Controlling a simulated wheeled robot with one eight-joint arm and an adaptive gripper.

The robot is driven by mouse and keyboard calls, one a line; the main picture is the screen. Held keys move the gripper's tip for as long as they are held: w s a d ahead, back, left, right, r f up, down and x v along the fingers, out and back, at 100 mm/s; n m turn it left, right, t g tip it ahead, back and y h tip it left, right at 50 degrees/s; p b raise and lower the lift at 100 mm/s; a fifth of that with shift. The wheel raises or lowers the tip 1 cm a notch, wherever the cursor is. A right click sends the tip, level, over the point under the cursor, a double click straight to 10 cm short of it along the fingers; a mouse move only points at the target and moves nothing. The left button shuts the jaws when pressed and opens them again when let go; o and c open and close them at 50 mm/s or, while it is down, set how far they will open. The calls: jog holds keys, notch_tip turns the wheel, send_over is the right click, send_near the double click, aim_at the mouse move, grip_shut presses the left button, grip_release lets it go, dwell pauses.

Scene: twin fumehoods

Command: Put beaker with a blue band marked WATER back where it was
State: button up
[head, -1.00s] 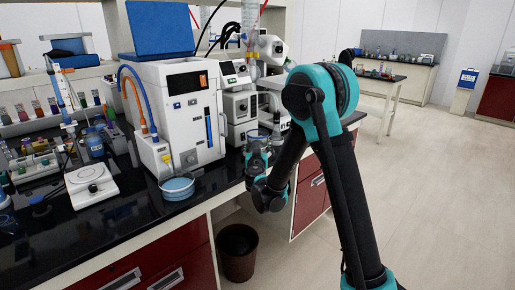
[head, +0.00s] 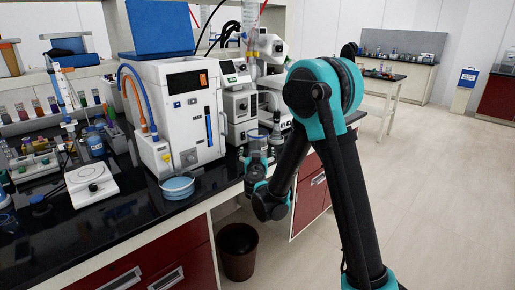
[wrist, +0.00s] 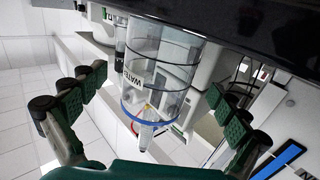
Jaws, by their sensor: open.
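The clear beaker with the blue band (wrist: 165,72) marked WATER fills the middle of the wrist view. It lies between the two spread fingers of my gripper (wrist: 155,98), with a visible gap on both sides. My gripper is open and not clasping it. In the head view the beaker (head: 257,152) shows small at the front edge of the black counter, just beyond my gripper (head: 257,183). The beaker's far end is close to the dark counter edge in the wrist view; I cannot tell its exact contact there.
A white instrument (head: 183,108) with hoses stands left of the beaker on the black counter (head: 110,232). A blue-rimmed dish (head: 177,187) is in front of it. More equipment (head: 240,110) stands behind the beaker. A dark bin (head: 238,251) is on the floor below.

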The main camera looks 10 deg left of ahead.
jog(key=s, duration=0.8)
jog(key=s+d+f+m+g+h, duration=0.1)
jog(key=s+d+f+g+h, duration=0.15)
jog(key=d, duration=0.95)
jog(key=s+d+f+m+g+h, duration=0.2)
jog(key=s+d+g+h, duration=0.15)
jog(key=d, duration=0.85)
jog(key=s+d+f+g, duration=0.5)
jog(key=s+d, duration=0.2)
jog(key=s, duration=0.3)
jog(key=s+a+f+n+g+y, duration=0.1)
jog(key=s+f+n+g+y, duration=0.1)
jog(key=s, duration=0.9)
jog(key=shift+s+a+f+g+y, duration=0.15)
jog(key=shift+a+f+g+y, duration=0.2)
jog(key=shift+f+y, duration=0.65)
jog(key=shift+d+r, duration=0.15)
jog(key=shift+r, duration=0.1)
